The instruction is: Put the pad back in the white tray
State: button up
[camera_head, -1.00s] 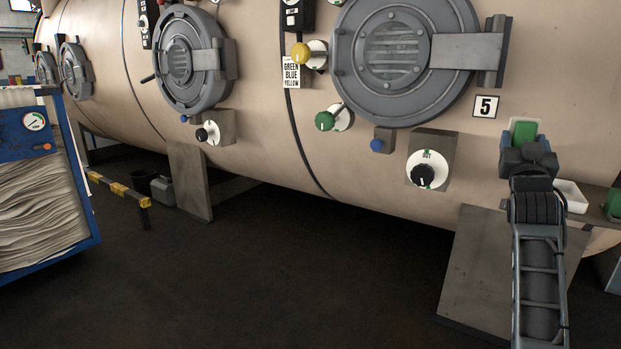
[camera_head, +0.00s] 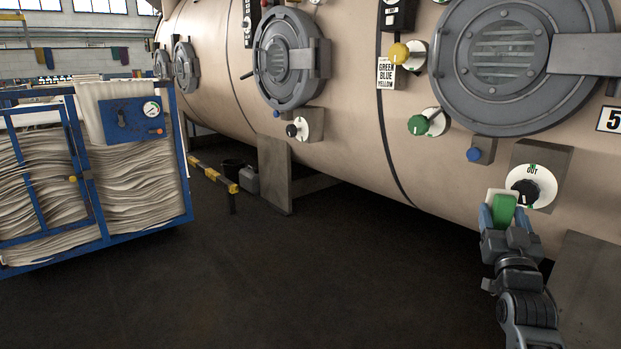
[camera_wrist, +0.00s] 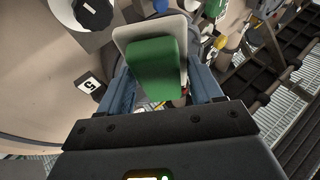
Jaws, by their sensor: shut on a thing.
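My gripper (camera_head: 503,212) is shut on the pad, its blue fingers on either side of it. The pad (camera_head: 504,208) has a green block and a pale, whitish slab behind it. In the wrist view the green block (camera_wrist: 155,68) sits between the fingers, with the pale slab around its upper edge. In the head view the pad is held in front of the machine, just below and left of the OUT dial (camera_head: 531,186). The white tray is out of the head view now, and I cannot make it out in the wrist view.
The beige machine drum (camera_head: 350,140) runs along the back, with round doors (camera_head: 500,60), knobs and a green handle (camera_head: 418,125) standing out from it. A blue cart of folded cloth (camera_head: 140,165) stands at left. The dark floor (camera_head: 300,270) between is clear.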

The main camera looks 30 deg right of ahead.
jog(key=w+a+f+n+t+y, duration=0.2)
jog(key=a+f+y, duration=0.3)
jog(key=a, duration=0.6)
jog(key=w+a+f+n+t+y, duration=0.1)
jog(key=a+f+n+t+y, duration=0.15)
jog(key=a+f, duration=0.6)
jog(key=w+a+f+n+t+y, duration=0.15)
jog(key=a+f+y, duration=0.25)
jog(key=a, duration=0.8)
jog(key=s+a+f+n+y, duration=0.3)
jog(key=a+f+y, duration=0.1)
jog(key=a, duration=0.6)
notch_tip(320, 180, up, 8)
jog(key=s+p, duration=0.2)
jog(key=p, duration=1.7)
jog(key=shift+s+d, duration=0.1)
